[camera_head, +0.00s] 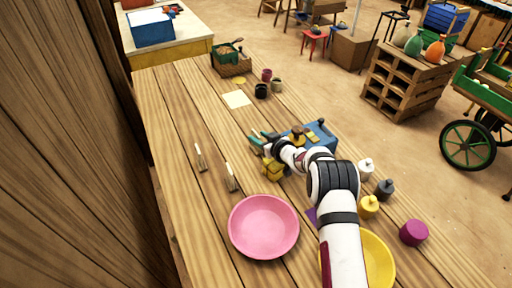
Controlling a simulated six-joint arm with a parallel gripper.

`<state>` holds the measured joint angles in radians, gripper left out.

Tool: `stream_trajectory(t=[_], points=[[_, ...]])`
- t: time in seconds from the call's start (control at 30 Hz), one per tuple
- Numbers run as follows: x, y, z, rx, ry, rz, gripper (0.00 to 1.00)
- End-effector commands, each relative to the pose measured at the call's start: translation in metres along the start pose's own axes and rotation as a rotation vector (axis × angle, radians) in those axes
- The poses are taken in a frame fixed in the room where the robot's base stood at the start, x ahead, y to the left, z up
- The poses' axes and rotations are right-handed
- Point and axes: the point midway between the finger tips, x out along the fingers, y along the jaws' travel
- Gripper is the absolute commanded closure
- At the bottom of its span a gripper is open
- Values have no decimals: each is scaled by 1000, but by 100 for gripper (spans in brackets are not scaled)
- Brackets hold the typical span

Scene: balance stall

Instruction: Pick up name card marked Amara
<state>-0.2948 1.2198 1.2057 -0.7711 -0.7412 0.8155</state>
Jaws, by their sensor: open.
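Two small pale upright pieces stand on the wooden table, left of my arm. They look like name cards seen nearly edge-on: a farther card (200,157) and a nearer card (231,178). No writing on either can be read, so I cannot tell which is marked Amara. My gripper (256,138) appears as small teal-dark fingers at the end of the white arm, open, apart from both cards and to their upper right. Nothing visible is held between the fingers. My arm hides part of the table behind it.
A pink bowl (263,226) and a yellow bowl (380,262) are near the front. Yellow blocks (272,169) and a blue item (321,136) sit close to my wrist. Bottles (369,207) stand on the right. The table left of the cards is clear.

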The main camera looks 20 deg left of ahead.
Motion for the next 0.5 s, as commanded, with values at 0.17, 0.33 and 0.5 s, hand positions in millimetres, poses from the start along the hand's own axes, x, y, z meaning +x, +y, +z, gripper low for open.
stream_trajectory(t=[0.17, 0.33, 0.5], points=[[0, 0, 0, 0, 0, 0, 60], [-1, 0, 0, 0, 0, 0, 91], [-1, 0, 0, -1, 0, 0, 100]])
